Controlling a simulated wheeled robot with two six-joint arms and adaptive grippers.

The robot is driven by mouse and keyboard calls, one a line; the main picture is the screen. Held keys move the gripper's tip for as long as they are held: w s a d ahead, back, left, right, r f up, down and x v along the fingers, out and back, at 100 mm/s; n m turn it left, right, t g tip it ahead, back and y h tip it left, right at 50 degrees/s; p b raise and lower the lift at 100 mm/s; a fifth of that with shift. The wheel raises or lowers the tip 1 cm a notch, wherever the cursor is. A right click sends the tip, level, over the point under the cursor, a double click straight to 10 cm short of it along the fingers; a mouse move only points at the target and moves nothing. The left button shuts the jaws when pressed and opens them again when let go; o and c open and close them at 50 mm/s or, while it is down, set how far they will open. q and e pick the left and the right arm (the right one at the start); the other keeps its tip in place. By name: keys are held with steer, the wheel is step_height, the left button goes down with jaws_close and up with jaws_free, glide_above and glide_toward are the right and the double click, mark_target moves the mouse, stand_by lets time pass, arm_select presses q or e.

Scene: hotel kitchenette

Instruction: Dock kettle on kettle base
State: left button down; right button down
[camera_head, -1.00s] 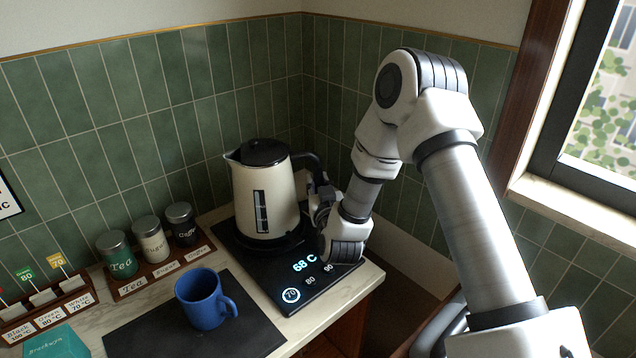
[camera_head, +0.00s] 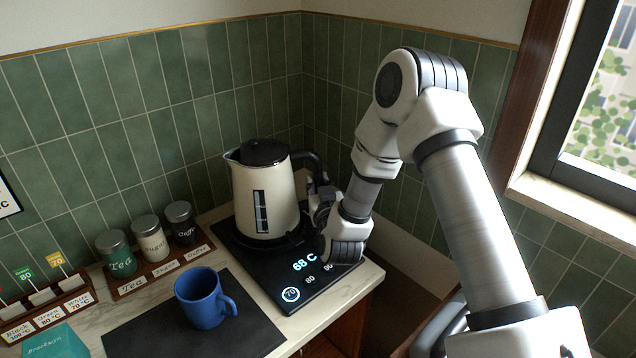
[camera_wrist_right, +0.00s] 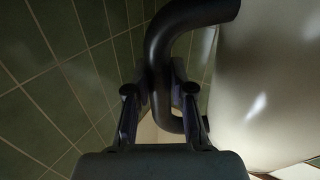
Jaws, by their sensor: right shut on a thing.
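The cream kettle (camera_head: 266,196) with a black lid stands upright on the black kettle base (camera_head: 246,262) in the head view. I cannot tell whether it is fully seated, as its underside is hidden. The base display reads 68 C, with 70 lit in a ring. My right gripper (camera_head: 324,198) is at the kettle's right side. In the right wrist view its fingers (camera_wrist_right: 162,100) are shut on the black kettle handle (camera_wrist_right: 166,50), with the cream body (camera_wrist_right: 265,85) to the right. My left gripper is not in view.
A blue mug (camera_head: 205,298) stands on a dark mat (camera_head: 150,334) in front of the base. Several labelled jars stand on a wooden rack (camera_head: 135,286) to the left, beside a tea holder (camera_head: 40,312) and a teal box (camera_head: 55,343). Tiled walls close off the back corner.

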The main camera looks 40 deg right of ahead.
steer(key=shift+f+b, duration=0.35)
steer(key=c, duration=1.3)
jaws_free()
steer(key=shift+s+f, duration=0.15)
steer(key=b+v, duration=0.2)
steer(key=v, duration=0.9)
